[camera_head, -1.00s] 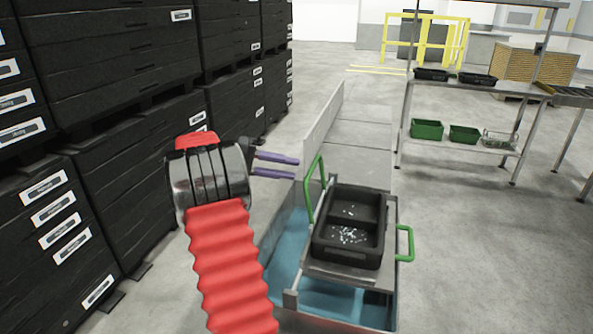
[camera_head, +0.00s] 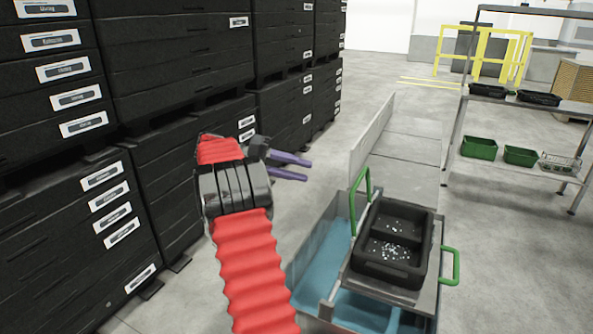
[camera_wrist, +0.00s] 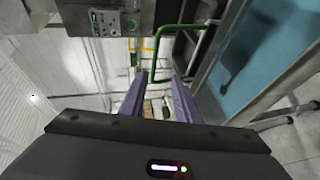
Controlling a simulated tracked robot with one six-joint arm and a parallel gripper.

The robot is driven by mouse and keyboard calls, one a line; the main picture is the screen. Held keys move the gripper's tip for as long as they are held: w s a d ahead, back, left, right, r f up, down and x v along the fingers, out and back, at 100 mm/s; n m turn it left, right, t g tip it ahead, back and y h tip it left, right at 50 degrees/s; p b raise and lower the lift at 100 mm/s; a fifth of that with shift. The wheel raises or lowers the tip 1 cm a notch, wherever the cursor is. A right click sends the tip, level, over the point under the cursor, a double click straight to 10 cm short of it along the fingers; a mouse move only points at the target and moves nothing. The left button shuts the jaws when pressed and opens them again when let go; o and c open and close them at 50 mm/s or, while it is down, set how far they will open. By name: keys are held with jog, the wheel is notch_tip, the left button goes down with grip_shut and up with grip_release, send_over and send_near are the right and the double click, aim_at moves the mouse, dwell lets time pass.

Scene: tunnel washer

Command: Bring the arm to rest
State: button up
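My arm, with its red ribbed sleeve, reaches up on the left side of the head view. My gripper (camera_head: 291,167) has two purple fingers pointing right, with a gap between them and nothing held. It is in the air, left of the blue-lined washer tank and apart from it. The wrist view also shows both purple fingers (camera_wrist: 157,98) spread apart with nothing between them.
A black divided tray (camera_head: 394,243) with small bright pieces sits on a metal platform with green handles (camera_head: 449,267) over the tank (camera_head: 331,247). Stacked black crates (camera_head: 75,230) fill the left. A shelf (camera_head: 530,100) with bins stands right. Floor between crates and tank is partly clear.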

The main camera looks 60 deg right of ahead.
dwell(0.4)
notch_tip(320, 180, down, 10)
jog(key=w+a+n+t, duration=0.1)
jog(key=a+n+t, duration=0.1)
jog(key=n+t, duration=0.15)
jog(key=w+a+f+n+t+y, duration=0.1)
jog(key=a+n+t, duration=0.1)
jog(key=a, duration=0.4)
jog(key=w+a+f+n+t+y, duration=0.1)
jog(key=w+a+f+n+t, duration=0.1)
jog(key=a, duration=0.5)
jog(key=s+a+r+n+t+y, duration=0.1)
jog(key=a+t, duration=0.2)
jog(key=a, duration=0.8)
jog(key=s+a+r+n+t+y, duration=0.1)
jog(key=a+r+n+t+y, duration=0.15)
jog(key=a, duration=0.85)
jog(key=s+a+r+n+t, duration=0.1)
jog(key=s+a+r+t, duration=0.1)
jog(key=a, duration=0.6)
jog(key=s+a+r+n+t+y, duration=0.1)
jog(key=s+a+r+t, duration=0.1)
jog(key=s+a, duration=0.3)
jog(key=a+t, duration=0.1)
jog(key=a, duration=0.3)
jog(key=shift+t, duration=0.4)
jog(key=shift+s+d+y, duration=0.1)
jog(key=shift+s+y, duration=0.15)
